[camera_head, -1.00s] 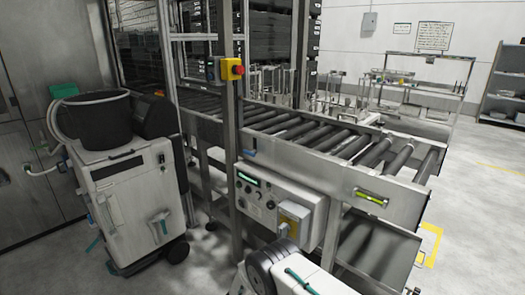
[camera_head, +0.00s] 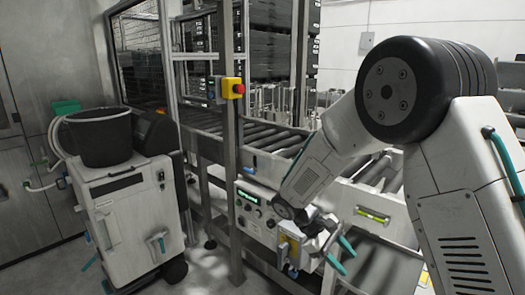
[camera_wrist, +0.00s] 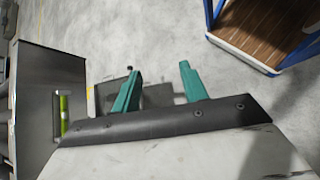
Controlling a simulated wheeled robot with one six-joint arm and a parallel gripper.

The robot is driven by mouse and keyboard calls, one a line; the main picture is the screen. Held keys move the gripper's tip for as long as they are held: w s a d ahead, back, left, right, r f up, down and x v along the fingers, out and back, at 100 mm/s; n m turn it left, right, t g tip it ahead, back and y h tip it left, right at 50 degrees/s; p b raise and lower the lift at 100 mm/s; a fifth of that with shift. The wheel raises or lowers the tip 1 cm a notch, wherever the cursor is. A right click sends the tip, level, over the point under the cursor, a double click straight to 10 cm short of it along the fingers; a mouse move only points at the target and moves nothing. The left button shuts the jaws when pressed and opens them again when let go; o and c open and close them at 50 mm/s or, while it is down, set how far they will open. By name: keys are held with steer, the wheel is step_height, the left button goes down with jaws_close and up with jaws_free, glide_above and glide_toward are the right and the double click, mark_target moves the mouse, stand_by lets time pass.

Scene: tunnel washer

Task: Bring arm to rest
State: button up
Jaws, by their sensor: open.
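My gripper (camera_head: 350,263) has two teal fingers, spread apart with nothing between them. In the head view it hangs low in front of the control box (camera_head: 250,210) and points down to the right. My arm is raised and bent on the right, covering much of the roller conveyor (camera_head: 262,135). The wrist view shows the open fingers (camera_wrist: 160,68) over grey floor. I cannot tell whether my wrist touches the box's yellow switch (camera_head: 290,248).
A white cart with a black bucket (camera_head: 100,137) stands at left. A metal post with a red emergency button (camera_head: 238,88) rises beside the conveyor. The wrist view shows a blue-edged wooden platform (camera_wrist: 258,32) at upper right and a metal panel with a green gauge (camera_wrist: 63,112) at left.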

steer(key=s+d+r+m+t+y, duration=0.2)
steer(key=s+r+m+y, duration=0.2)
steer(key=s+r, duration=0.5)
steer(key=s+d+r+m+t+y, duration=0.3)
steer(key=s+r, duration=0.7)
steer(key=s, duration=0.8)
steer(key=shift+s+d+m+y, duration=0.25)
steer(key=shift+m+y, duration=0.55)
steer(key=shift+y, duration=0.1)
